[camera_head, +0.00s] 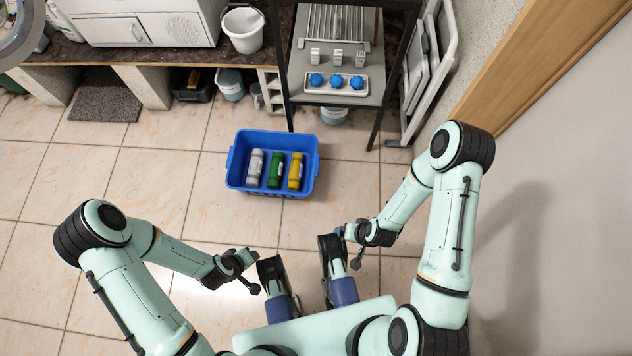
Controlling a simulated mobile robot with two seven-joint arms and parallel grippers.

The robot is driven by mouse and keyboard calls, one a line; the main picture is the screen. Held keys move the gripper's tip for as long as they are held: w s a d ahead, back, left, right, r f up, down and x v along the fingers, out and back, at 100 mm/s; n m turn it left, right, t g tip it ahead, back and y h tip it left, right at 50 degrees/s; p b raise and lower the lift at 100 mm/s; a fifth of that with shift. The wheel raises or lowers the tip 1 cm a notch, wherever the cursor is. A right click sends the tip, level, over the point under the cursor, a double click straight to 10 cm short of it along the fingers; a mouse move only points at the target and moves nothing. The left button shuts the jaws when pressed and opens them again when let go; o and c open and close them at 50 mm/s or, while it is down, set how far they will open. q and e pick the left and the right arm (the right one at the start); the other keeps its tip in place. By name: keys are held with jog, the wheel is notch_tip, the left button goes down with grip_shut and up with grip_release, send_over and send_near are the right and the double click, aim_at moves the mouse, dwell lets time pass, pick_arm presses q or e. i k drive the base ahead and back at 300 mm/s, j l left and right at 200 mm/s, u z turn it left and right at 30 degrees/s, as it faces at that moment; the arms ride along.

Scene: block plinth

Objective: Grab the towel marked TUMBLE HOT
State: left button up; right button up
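Three rolled items lie side by side in a blue crate (272,191) on the floor: a grey one (255,167), a green one (276,170) and a yellow one (296,171). They look like rolled towels with pale labels, but the print is too small to read, so I cannot tell which says TUMBLE HOT. My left gripper (270,268) and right gripper (332,248) are both nearer to me than the crate and apart from it. Their fingers are too unclear to tell open from shut.
Behind the crate stands a dark-framed rack (284,75) with a white tray (335,92) of three blue objects and small white blocks. A counter with a white bucket (243,30) is at back left. A wall is on the right. The tiled floor left of the crate is clear.

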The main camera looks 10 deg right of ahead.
aim_at(295, 172)
jog(key=k+l+z, duration=0.1)
jog(key=i+j, duration=0.3)
jog(key=j, duration=0.15)
jog(key=i+j, duration=0.25)
jog(key=j, duration=0.2)
jog(key=i+j+u, duration=0.1)
jog(key=i+j, duration=0.2)
jog(key=j, duration=0.2)
